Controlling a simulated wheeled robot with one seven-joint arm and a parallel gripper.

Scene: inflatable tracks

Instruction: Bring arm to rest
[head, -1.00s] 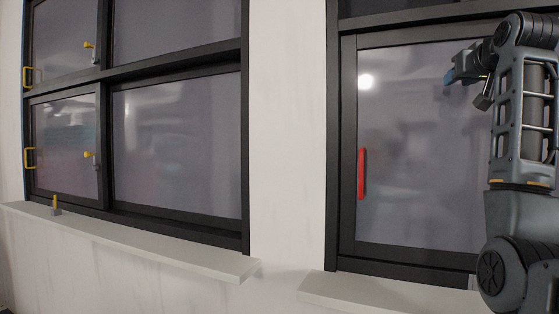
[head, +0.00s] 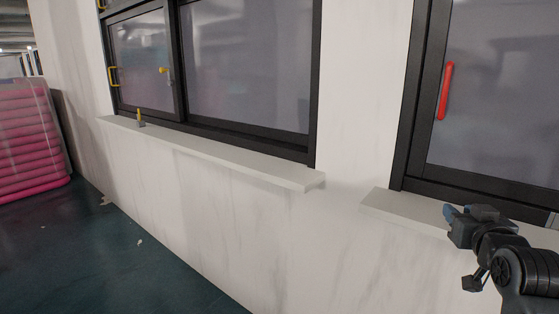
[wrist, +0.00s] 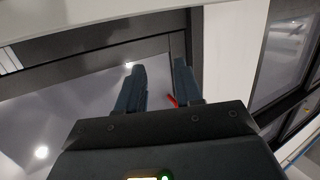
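My gripper (head: 456,218) is at the lower right of the head view, in front of the right window's sill, with the arm folded low. In the wrist view my gripper (wrist: 160,75) has its two dark fingers apart with nothing held between them. A red handle (head: 445,91) on the right window is above and left of the gripper in the head view. The red handle also shows as a small piece (wrist: 172,100) behind the fingers in the wrist view.
The right sill (head: 405,209) is close to my gripper. A yellow handle (head: 113,76) is on the left window. A pink ribbed stack (head: 28,145) stands far left. Dark floor (head: 110,250) at lower left is mostly clear.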

